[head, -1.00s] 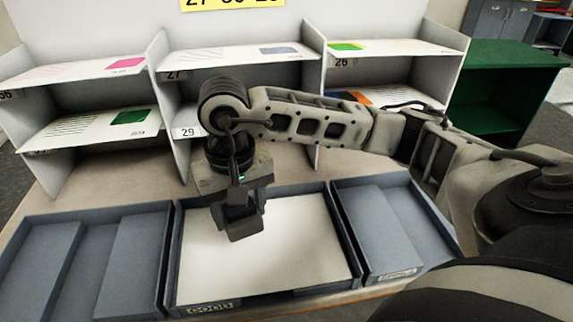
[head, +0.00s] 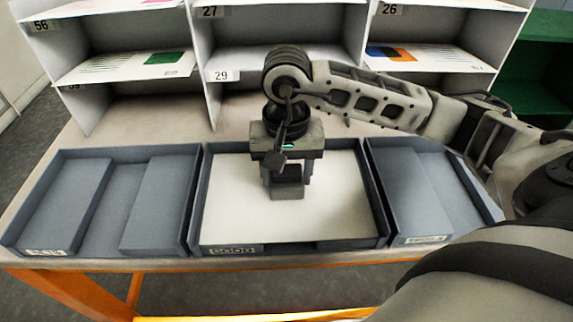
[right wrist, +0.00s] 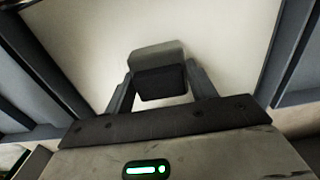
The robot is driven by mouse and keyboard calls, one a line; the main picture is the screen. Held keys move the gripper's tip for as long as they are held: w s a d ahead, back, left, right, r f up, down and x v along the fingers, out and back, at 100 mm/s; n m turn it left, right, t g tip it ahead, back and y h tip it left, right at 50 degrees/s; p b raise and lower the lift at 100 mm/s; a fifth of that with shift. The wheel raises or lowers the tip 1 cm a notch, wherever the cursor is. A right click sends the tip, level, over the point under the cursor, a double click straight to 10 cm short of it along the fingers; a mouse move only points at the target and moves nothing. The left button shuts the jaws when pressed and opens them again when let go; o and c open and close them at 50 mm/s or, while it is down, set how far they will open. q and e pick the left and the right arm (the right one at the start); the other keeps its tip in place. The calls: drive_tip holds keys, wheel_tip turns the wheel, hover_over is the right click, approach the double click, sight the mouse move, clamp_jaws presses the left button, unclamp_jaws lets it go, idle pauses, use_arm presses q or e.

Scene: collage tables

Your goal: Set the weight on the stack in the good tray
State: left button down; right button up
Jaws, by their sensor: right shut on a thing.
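The good tray (head: 378,226) is the middle grey-blue tray, with a "GOOD" label on its front wall. A stack of white paper (head: 228,205) covers its floor. My right gripper (head: 287,190) is over the stack, pointing down. It is shut on the weight (head: 287,188), a dark grey block. The weight also shows between the fingers in the right wrist view (right wrist: 160,80), with the white paper behind it. I cannot tell whether the weight touches the paper. My left gripper is not in view.
A grey tray with raised inner blocks (head: 25,235) stands at the left, and another tray (head: 420,239) at the right, close to the good tray. A white pigeonhole shelf (head: 205,95) with numbered sheets stands behind. The table's orange front edge (head: 80,294) is near.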

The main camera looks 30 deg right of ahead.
sight(287, 170)
drive_tip(key=shift+f, duration=0.2)
drive_tip(key=o, duration=1.5)
drive_tip(key=shift+c, duration=0.2)
use_arm(q)
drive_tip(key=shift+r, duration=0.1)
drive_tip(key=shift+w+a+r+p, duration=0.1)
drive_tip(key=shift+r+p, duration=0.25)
drive_tip(key=shift+p, duration=0.8)
use_arm(e)
wheel_tip(287, 170, up, 16)
